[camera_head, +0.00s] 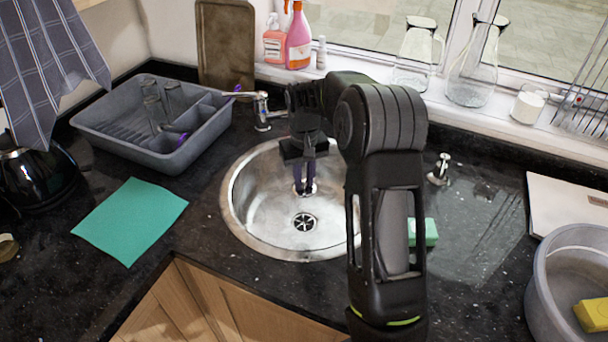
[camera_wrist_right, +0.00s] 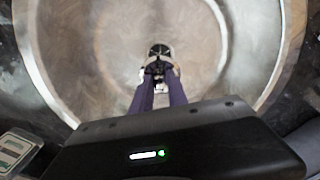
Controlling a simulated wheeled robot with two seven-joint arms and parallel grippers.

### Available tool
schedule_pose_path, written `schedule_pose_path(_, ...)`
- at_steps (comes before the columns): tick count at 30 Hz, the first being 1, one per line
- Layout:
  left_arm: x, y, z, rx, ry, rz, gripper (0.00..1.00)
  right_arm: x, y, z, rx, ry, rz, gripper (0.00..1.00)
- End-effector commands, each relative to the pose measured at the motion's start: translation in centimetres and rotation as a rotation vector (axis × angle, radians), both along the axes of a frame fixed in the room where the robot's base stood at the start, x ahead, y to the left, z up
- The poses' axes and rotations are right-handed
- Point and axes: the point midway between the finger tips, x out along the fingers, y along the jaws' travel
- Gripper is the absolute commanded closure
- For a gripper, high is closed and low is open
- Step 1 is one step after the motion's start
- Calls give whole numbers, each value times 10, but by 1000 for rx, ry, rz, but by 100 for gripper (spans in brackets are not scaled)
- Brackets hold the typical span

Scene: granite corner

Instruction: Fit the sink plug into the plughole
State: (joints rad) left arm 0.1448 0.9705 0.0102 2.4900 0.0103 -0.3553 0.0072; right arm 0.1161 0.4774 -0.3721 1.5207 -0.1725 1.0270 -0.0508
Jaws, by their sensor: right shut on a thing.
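The round steel sink (camera_head: 262,215) is set into the dark worktop. Its plughole (camera_head: 304,223) is a dark slotted drain in the sink floor; it also shows just beyond the fingertips in the right wrist view (camera_wrist_right: 159,50). My right gripper (camera_head: 305,188) reaches down into the sink, its purple fingers shut on the small pale sink plug (camera_head: 312,188). In the head view the plug appears behind the plughole, apart from it. The fingertips (camera_wrist_right: 158,76) hide most of the plug in the right wrist view. My left gripper is not in view.
A tap (camera_head: 262,112) stands at the sink's back left, near a grey dish rack (camera_head: 150,125). My right arm partly hides a green sponge (camera_head: 430,232). A green cloth (camera_head: 130,220) lies left; a grey basin (camera_head: 545,285) stands right.

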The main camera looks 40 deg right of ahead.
Motion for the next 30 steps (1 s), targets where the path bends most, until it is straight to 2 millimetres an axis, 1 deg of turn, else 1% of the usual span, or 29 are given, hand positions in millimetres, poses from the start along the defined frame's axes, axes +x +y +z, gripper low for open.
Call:
schedule_pose_path(1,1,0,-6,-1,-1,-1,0,0,0,-7,0,0,0,100)
schedule_pose_path(5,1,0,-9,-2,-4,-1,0,0,0,-13,0,1,0,100)
schedule_pose_path(16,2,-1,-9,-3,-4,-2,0,0,0,-15,0,0,0,100)
schedule_pose_path(17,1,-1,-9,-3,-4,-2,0,0,0,-15,0,0,0,80)
schedule_pose_path(18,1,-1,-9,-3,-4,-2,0,0,0,-15,0,0,0,77)
schedule_pose_path(26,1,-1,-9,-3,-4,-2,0,0,0,-15,0,0,0,55)
schedule_pose_path(30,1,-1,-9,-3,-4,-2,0,0,0,-15,0,0,0,55)
